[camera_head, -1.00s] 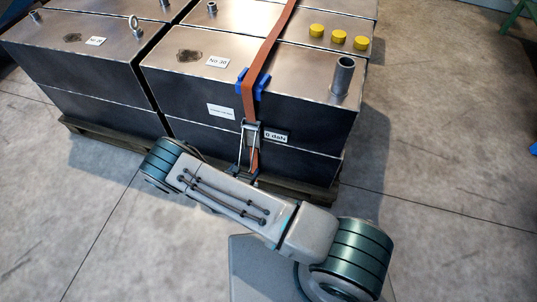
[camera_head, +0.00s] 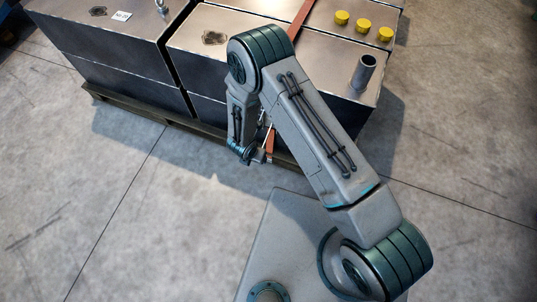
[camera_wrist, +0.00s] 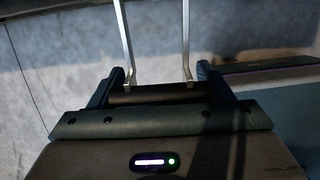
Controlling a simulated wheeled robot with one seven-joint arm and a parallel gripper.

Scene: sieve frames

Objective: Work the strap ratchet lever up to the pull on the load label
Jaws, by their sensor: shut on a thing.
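The ratchet lever (camera_wrist: 186,45) shows in the wrist view as two thin metal side arms joined by a dark grip bar (camera_wrist: 155,96). My gripper (camera_wrist: 160,88) is shut on that bar, with one finger at each end of it. In the head view my gripper (camera_head: 256,156) is low in front of the tank stack, mostly hidden by my arm. The orange strap (camera_head: 301,17) runs over the tank top, and a short piece (camera_head: 269,143) shows beside my gripper. The load label and most of the ratchet are hidden behind my arm.
Dark metal tanks (camera_head: 110,62) stand on a wooden pallet (camera_head: 140,115). Yellow caps (camera_head: 364,26) and a pipe stub (camera_head: 363,72) stick up at the right. The concrete floor (camera_head: 130,200) in front and to the left is clear.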

